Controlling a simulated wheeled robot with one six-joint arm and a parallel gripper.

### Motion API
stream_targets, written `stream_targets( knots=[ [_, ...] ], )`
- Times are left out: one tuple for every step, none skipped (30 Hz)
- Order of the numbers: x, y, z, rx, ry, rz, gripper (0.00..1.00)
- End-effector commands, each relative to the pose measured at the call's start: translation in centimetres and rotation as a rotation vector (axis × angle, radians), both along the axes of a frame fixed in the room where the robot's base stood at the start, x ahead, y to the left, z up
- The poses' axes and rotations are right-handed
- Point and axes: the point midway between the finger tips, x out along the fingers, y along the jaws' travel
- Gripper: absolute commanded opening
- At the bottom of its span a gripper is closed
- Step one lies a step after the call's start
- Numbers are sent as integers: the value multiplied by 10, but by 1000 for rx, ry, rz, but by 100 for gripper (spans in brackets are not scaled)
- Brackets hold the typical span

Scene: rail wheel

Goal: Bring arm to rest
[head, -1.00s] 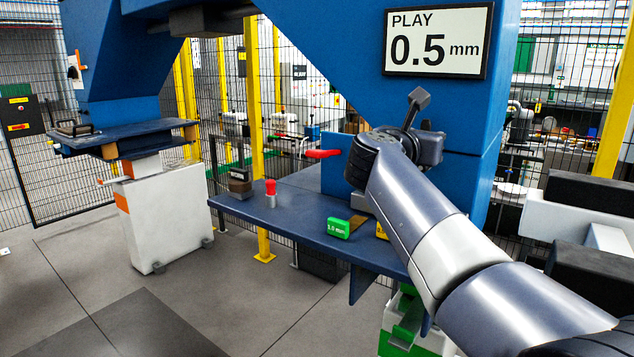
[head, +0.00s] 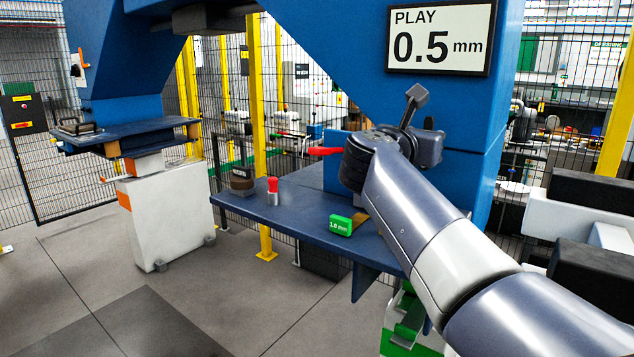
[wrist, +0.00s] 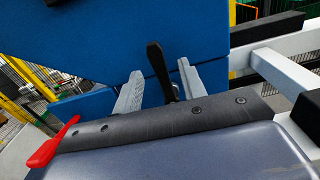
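My arm reaches in from the lower right in the head view, and its end is in front of the blue machine column (head: 470,175). My gripper (wrist: 160,80) shows in the wrist view as two pale grey fingers standing apart. A black handle-like piece (wrist: 158,66) shows in the gap between them, with space on both sides; I cannot tell its depth. The gripper's fingers are hidden behind the wrist in the head view. A red lever (head: 325,151) is just left of my wrist, and it also shows in the wrist view (wrist: 50,150).
A blue shelf (head: 310,215) below my arm carries a green 1.0 mm block (head: 341,225), a red-topped cylinder (head: 272,192) and a dark brown block (head: 241,182). A display (head: 440,37) reads PLAY 0.5 mm. White beams with black pads (head: 590,240) stand at right. Floor at left is open.

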Motion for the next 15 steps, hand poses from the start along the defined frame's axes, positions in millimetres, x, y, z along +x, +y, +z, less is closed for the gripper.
stream_targets(
  knots=[
    [-9, 8, -1, 0, -1, 5, 39],
    [-14, 11, -1, 1, -2, 5, 39],
    [-20, 15, -1, 1, -1, 4, 39],
    [-24, 19, -1, 1, -1, 5, 39],
    [-29, 22, -1, 1, -1, 3, 39],
    [-34, 26, -1, 0, -1, 4, 39],
    [-38, 28, -1, 0, -1, 3, 39],
    [-42, 31, -1, 0, -1, 4, 39],
    [-47, 35, -1, 0, 0, 3, 39],
    [-51, 37, -1, 0, 0, 3, 39],
    [-55, 40, -1, 0, -1, 4, 39],
    [-49, 35, 0, 0, 1, -4, 39],
    [-44, 31, 0, -2, 3, -5, 39],
    [-40, 27, 0, -2, 3, -7, 39],
    [-35, 23, 0, -1, 2, -6, 39]
  ],
)
